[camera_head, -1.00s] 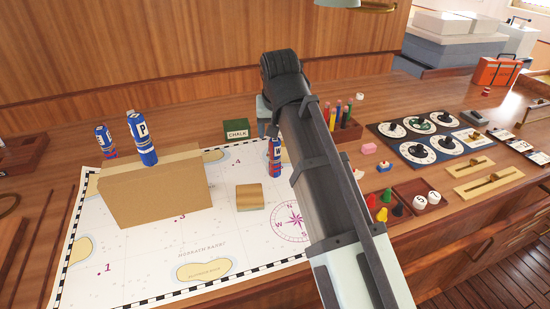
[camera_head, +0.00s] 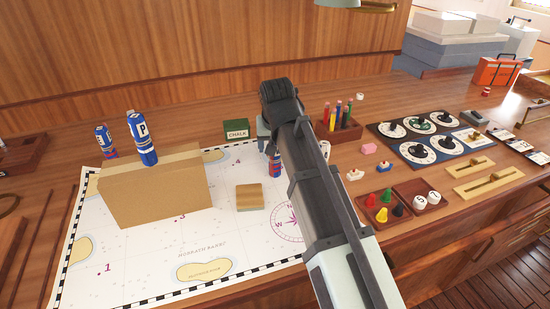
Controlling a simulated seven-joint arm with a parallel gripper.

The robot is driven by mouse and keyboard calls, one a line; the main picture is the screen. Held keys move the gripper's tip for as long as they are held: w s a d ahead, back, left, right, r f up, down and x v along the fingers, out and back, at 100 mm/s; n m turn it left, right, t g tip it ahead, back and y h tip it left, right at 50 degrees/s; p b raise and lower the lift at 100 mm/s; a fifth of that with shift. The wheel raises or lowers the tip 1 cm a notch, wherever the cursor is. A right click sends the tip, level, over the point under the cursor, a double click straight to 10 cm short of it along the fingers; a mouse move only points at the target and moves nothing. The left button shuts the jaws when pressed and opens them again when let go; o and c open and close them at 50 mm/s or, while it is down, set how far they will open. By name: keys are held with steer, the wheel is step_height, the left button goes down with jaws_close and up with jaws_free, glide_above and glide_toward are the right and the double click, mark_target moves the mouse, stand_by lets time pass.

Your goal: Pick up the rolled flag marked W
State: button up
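The rolled flag marked W (camera_head: 275,165) is a blue roll with a red band low down. It stands upright on the chart (camera_head: 140,261), close to the left edge of my arm. Its top and right side are now covered by my arm, so its letter is barely readable. My arm reaches in from the lower right and ends in a dark joint above the flag. A small pale part of it shows below that joint. My gripper's fingers are hidden behind the arm.
A cardboard box (camera_head: 155,195) stands on the chart, with a rolled flag marked P (camera_head: 142,139) upright against its top edge. Another blue roll (camera_head: 106,141) stands behind it. A wooden block (camera_head: 249,197) and green chalk box (camera_head: 236,130) are near the W flag. A pencil holder (camera_head: 342,128) stands right of my arm.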

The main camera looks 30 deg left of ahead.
steer(key=c, duration=1.1)
